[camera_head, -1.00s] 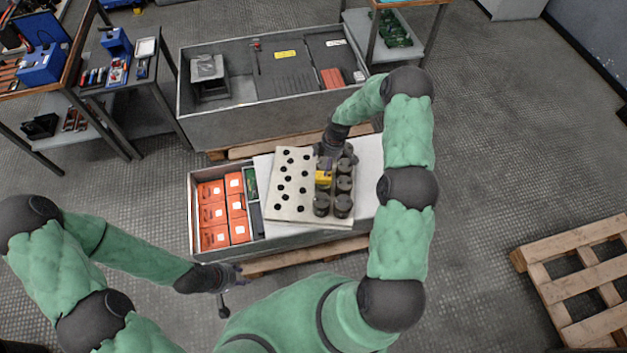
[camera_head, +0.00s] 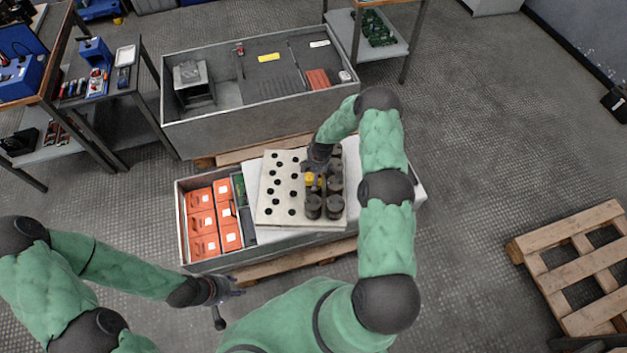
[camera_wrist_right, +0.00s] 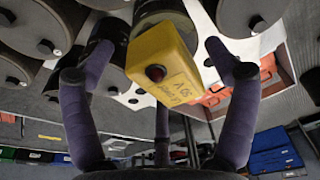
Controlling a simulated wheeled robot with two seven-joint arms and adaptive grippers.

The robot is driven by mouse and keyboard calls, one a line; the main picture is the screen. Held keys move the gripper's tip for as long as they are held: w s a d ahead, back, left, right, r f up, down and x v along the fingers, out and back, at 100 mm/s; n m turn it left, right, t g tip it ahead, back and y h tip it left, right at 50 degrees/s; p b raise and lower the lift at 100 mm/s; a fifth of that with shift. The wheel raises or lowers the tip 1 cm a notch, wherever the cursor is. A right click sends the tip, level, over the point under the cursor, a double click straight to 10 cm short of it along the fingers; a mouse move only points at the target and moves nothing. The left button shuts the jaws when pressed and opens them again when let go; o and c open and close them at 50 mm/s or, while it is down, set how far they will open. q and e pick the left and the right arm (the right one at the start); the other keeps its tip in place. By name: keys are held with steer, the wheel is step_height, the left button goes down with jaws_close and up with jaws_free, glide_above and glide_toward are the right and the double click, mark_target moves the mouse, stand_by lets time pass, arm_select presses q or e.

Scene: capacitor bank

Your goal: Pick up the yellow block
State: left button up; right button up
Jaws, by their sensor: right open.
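The yellow block (camera_head: 309,178) is among the dark round capacitors on the perforated light board. In the right wrist view the yellow block (camera_wrist_right: 165,68) has handwriting and a dark red round button on its face, and a round capacitor is right behind it. My right gripper (camera_head: 315,172) is at the block; in its wrist view the right gripper (camera_wrist_right: 158,58) is open, with fingers on both sides of the block and gaps visible. Contact is not clear. My left gripper (camera_head: 228,289) is empty, its fingers apart, in front of the crate with orange boxes.
Several dark capacitors (camera_head: 334,186) stand close around the block on the perforated board (camera_head: 267,212). Orange boxes (camera_head: 202,220) fill the left of the grey crate. A larger grey bin (camera_head: 215,132) lies behind. A wooden pallet (camera_head: 575,262) is at right; floor between is clear.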

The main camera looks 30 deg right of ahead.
steer(key=shift+c, duration=0.3)
steer(key=c, duration=1.4)
steer(key=shift+r+p, duration=0.3)
steer(key=shift+r, duration=0.3)
steer(key=shift+c, duration=0.2)
step_height(320, 180, up, 3)
steer(key=shift+s+f+p, duration=0.1)
steer(key=shift+f+p, duration=0.1)
steer(key=shift+p, duration=0.3)
steer(key=s+a+r+p, duration=0.1)
steer(key=s+a+r, duration=0.2)
steer(key=s+r, duration=0.6)
steer(key=s, duration=0.4)
steer(key=shift+s+a+p, duration=0.15)
steer(key=shift+s+p, duration=0.05)
steer(key=shift+p, duration=0.15)
